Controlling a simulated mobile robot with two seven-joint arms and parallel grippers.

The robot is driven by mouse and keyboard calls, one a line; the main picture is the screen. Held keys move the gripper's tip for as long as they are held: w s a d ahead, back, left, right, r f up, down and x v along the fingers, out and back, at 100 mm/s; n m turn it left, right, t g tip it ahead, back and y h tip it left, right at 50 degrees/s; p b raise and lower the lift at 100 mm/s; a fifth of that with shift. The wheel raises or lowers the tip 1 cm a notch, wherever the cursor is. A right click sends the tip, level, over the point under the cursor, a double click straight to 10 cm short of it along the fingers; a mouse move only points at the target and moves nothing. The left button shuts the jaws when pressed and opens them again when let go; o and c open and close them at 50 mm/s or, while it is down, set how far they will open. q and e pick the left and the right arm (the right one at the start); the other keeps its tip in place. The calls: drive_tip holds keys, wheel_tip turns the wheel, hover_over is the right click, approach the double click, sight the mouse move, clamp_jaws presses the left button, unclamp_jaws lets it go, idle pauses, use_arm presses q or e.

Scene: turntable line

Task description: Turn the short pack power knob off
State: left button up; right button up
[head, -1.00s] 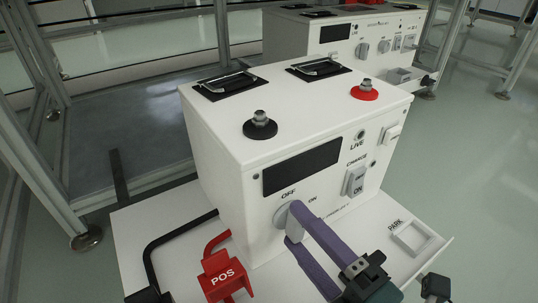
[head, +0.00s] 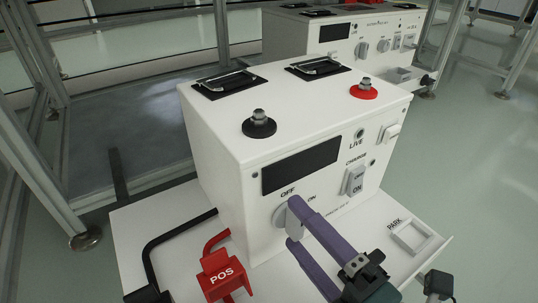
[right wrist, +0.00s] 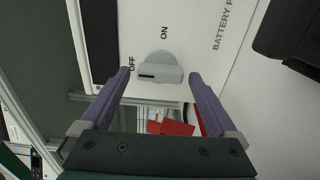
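The near white battery pack (head: 225,170) stands on a white board. Its round grey power knob (head: 281,216) is low on the front face between OFF and ON labels. In the right wrist view the knob (right wrist: 160,72) has a raised bar whose dark mark lies on the OFF side. My right gripper (head: 294,223) has purple fingers, one on each side of the knob's bar. In the right wrist view the gripper (right wrist: 160,75) is open, with a gap between each fingertip and the bar. My left gripper is not in view.
A red POS clamp (head: 221,275) and a black lead (head: 165,243) lie left of my right gripper. A charge switch (head: 355,181) and a PARK socket (head: 411,237) are to the right. A second pack (head: 300,35) stands behind. Black and red terminals top the near pack.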

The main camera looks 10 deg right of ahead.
drive_tip(key=shift+o, duration=0.2)
drive_tip(key=shift+s+d, duration=0.1)
drive_tip(key=shift+s, duration=0.1)
drive_tip(key=p+v, duration=0.3)
drive_tip(key=v, duration=0.6)
drive_tip(key=shift+s, duration=0.2)
drive_tip(key=shift+r, duration=0.1)
